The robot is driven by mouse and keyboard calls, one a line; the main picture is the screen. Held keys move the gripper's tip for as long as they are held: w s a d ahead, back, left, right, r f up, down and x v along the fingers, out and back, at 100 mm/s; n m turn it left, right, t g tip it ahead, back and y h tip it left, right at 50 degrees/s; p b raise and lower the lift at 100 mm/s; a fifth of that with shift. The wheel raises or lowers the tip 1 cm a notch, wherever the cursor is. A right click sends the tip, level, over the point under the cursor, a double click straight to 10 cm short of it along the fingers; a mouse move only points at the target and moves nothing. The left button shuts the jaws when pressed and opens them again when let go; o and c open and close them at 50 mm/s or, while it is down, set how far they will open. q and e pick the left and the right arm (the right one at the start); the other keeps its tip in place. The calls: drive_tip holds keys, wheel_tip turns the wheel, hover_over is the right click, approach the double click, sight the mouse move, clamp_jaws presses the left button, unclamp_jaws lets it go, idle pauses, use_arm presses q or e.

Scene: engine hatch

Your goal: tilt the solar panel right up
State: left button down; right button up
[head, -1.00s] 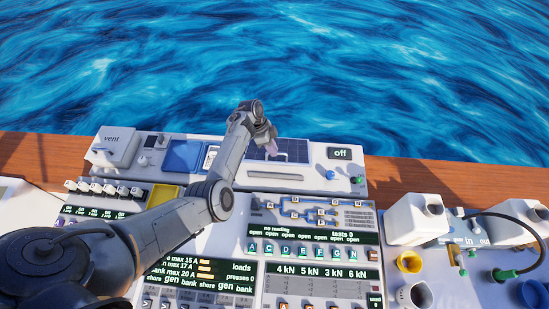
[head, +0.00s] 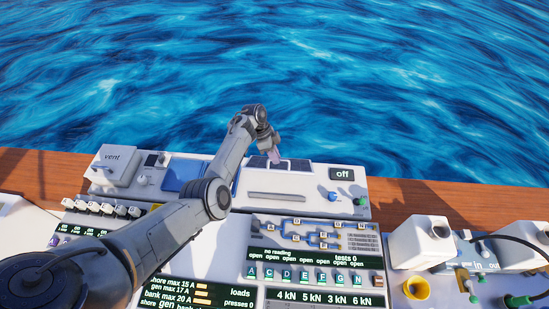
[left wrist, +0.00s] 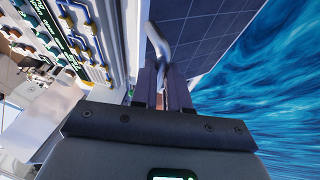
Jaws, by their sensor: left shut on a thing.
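The solar panel (head: 299,166) is a dark blue gridded plate at the back of the white console, right of my left arm. It also shows large at the top of the left wrist view (left wrist: 205,35). My left gripper (head: 275,156) is at the panel, partly covering it. In the left wrist view its fingers (left wrist: 165,72) are shut on a pale grey curved handle (left wrist: 158,42) beside the panel's face. The panel looks tilted, but its exact angle is hard to tell. My right gripper is not in view.
An "off" display (head: 342,173) stands right of the panel, with a blue knob (head: 332,196) below it. A vent box (head: 115,165) and a blue plate (head: 183,174) are to the left. White jugs (head: 421,241) stand at the right. Water lies beyond the wooden edge (head: 425,195).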

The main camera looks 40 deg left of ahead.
use_arm(q)
drive_tip(key=c, duration=1.4)
unclamp_jaws()
drive_tip(key=shift+w+a, duration=0.3)
drive_tip(key=shift+a, duration=0.2)
drive_tip(key=shift+o, duration=1.4)
drive_tip(key=shift+w+a+r, duration=0.1)
drive_tip(key=shift+w+r, duration=0.1)
drive_tip(key=shift+r, duration=0.15)
drive_tip(key=shift+r, duration=0.3)
drive_tip(key=v, duration=1)
drive_tip(key=shift+s, duration=0.3)
